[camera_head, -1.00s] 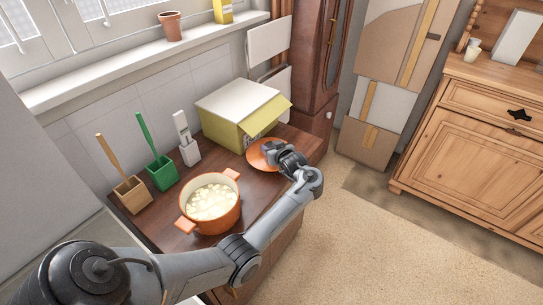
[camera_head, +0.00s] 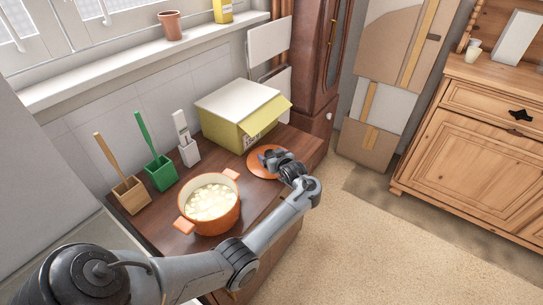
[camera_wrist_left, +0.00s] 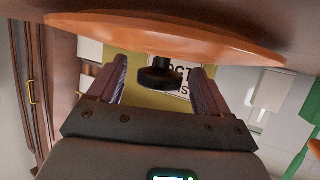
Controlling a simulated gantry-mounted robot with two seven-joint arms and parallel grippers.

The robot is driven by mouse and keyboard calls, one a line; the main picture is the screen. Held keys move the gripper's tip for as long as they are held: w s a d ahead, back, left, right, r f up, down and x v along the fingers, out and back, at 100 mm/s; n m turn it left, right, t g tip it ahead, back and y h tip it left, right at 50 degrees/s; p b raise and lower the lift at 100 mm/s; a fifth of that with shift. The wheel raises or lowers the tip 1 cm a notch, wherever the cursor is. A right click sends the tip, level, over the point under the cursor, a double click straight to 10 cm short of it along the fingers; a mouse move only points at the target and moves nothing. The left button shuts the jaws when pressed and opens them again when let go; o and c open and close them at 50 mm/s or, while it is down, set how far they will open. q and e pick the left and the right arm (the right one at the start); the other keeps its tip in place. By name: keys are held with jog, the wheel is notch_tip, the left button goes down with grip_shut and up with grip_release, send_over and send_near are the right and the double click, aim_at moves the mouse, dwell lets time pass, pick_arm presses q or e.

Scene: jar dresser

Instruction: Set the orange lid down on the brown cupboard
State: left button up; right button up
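The orange lid (camera_head: 256,168) lies flat on the brown cupboard (camera_head: 250,200), near its right end, in front of the yellow-green box. In the left wrist view the lid (camera_wrist_left: 170,36) shows edge-on and upside down, with its black knob (camera_wrist_left: 158,76) pointing down. My left gripper (camera_head: 270,157) is over the lid. Its two fingers (camera_wrist_left: 160,84) stand on either side of the knob with gaps visible on both sides, so it is open around the knob. The lid's far side is partly hidden by the gripper. My right gripper is not in view.
An orange pot (camera_head: 212,219) with pale contents stands left of the lid. A yellow-green box (camera_head: 233,127) is close behind it. Wooden (camera_head: 131,199), green (camera_head: 162,177) and white holders (camera_head: 189,153) line the wall side. Bare top shows between pot and lid.

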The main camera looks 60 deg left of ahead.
pick_arm(q)
jog(key=shift+r, duration=0.1)
jog(key=shift+d+r, duration=0.3)
jog(key=shift+d, duration=0.15)
jog(key=p+v, duration=0.2)
jog(key=v, duration=0.7)
jog(key=shift+s+d+r+p, duration=0.1)
jog(key=shift+d+p, duration=0.15)
jog(key=shift+p, duration=0.05)
jog(key=shift+s+d+r, duration=0.1)
jog(key=shift+d+r, duration=0.15)
jog(key=shift+d, duration=0.4)
